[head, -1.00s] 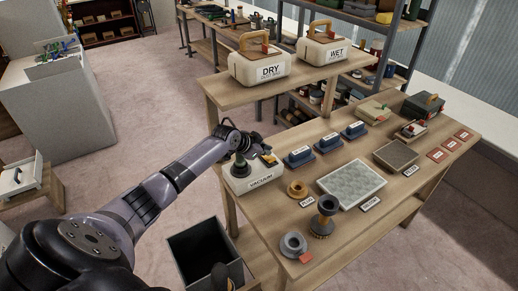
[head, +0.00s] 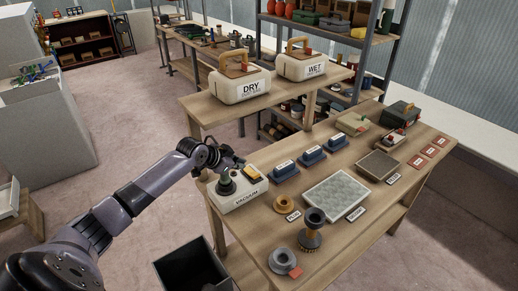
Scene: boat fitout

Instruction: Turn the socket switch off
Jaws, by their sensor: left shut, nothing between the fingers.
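The socket unit is a cream box labelled VACUUM (head: 238,193) at the near-left corner of the workbench. A dark round plug or knob (head: 226,184) stands on its left part, and a yellowish switch piece (head: 252,172) sits on its right part. My left gripper (head: 238,163) is shut and empty, at the back edge of the box, close to the yellowish piece. I cannot tell whether it touches it. The switch's position is too small to read. My right gripper is not in view.
The bench (head: 350,232) holds blue blocks (head: 285,171), a pale mesh pad (head: 336,193), a dark pad (head: 378,165) and round fittings (head: 312,228). DRY (head: 240,83) and WET (head: 302,65) containers stand on the raised shelf behind. A dark bin (head: 190,265) stands on the floor in front.

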